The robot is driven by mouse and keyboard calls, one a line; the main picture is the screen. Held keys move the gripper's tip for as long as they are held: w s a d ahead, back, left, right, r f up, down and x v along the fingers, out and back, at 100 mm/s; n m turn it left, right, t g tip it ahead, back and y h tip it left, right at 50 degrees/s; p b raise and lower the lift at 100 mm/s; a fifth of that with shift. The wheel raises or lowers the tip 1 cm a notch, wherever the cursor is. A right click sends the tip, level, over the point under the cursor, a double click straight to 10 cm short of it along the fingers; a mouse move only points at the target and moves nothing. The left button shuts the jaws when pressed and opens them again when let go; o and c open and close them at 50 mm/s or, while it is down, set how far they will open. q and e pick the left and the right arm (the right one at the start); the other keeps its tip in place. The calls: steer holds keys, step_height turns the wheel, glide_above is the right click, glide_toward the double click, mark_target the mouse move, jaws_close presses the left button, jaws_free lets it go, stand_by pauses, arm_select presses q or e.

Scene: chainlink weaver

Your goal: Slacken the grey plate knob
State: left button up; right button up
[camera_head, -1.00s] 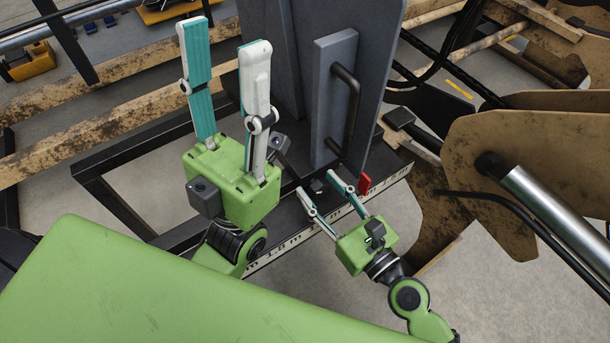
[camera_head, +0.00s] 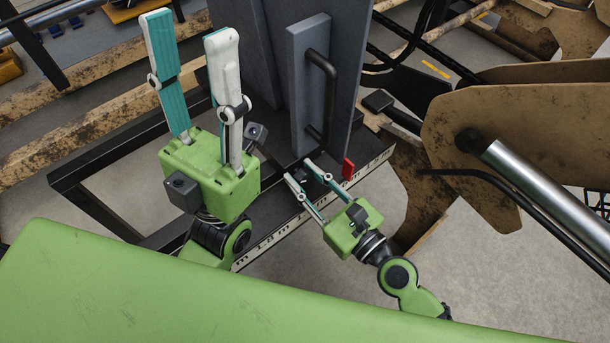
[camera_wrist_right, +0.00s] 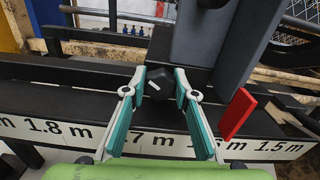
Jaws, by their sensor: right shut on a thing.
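The dark faceted knob (camera_wrist_right: 158,84) sits low by the foot of the upright grey plate (camera_head: 312,85), just above the rail with the printed scale. My right gripper (camera_wrist_right: 159,76) is shut on the knob, with one teal-lined fingertip on each side of it. In the head view my right gripper (camera_head: 300,172) reaches up to the plate's foot, and the knob is small and dark between the tips. My left gripper (camera_head: 189,28) is open and empty, its fingers pointing up to the left of the plate.
A black bar handle (camera_head: 328,95) stands out from the plate. A red tab (camera_wrist_right: 238,113) is right of my right gripper, close to its finger. The scale rail (camera_wrist_right: 62,132) runs below. A brown machine arm (camera_head: 500,130) and silver cylinder (camera_head: 535,180) fill the right side.

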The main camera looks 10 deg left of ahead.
steer(key=shift+n, duration=3.1)
steer(key=o, duration=1.1)
steer(key=shift+a, duration=0.1)
